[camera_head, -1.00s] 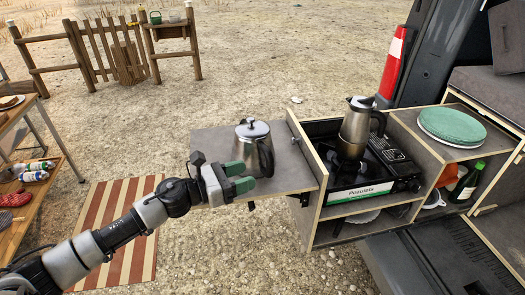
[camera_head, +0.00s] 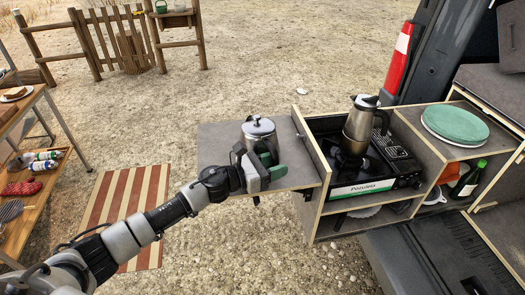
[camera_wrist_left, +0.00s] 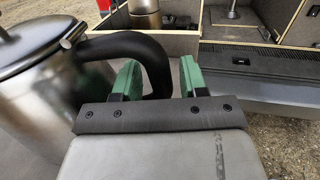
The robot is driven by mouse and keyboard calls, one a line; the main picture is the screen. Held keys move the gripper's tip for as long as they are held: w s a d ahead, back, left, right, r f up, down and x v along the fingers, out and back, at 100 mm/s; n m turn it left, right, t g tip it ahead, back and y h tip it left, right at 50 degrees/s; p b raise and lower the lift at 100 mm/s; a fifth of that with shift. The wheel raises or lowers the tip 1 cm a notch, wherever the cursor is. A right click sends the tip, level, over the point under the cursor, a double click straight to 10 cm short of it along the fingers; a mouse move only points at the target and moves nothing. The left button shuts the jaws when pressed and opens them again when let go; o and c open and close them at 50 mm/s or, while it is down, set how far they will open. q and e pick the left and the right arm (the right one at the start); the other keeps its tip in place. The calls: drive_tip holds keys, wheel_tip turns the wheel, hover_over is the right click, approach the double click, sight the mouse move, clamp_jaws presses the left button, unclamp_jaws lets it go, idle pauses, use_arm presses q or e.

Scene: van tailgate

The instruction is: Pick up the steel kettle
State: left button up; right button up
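The steel kettle (camera_head: 259,132), shiny with a lid and a black handle, stands upright on the grey fold-out shelf (camera_head: 222,137). In the left wrist view its body (camera_wrist_left: 38,85) fills the left side, and its black handle (camera_wrist_left: 152,62) curves down between the green fingers. My left gripper (camera_head: 263,169) is at the near side of the kettle, at handle height. My right gripper is not in view.
A second metal pot (camera_head: 361,122) stands on the gas stove (camera_head: 372,172) to the right. A wooden divider (camera_head: 312,155) edges the shelf on that side. Green plates (camera_head: 454,124) lie farther right. Open ground lies behind the shelf.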

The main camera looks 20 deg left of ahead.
use_arm(q)
clamp_jaws()
drive_tip(key=shift+r, duration=0.1)
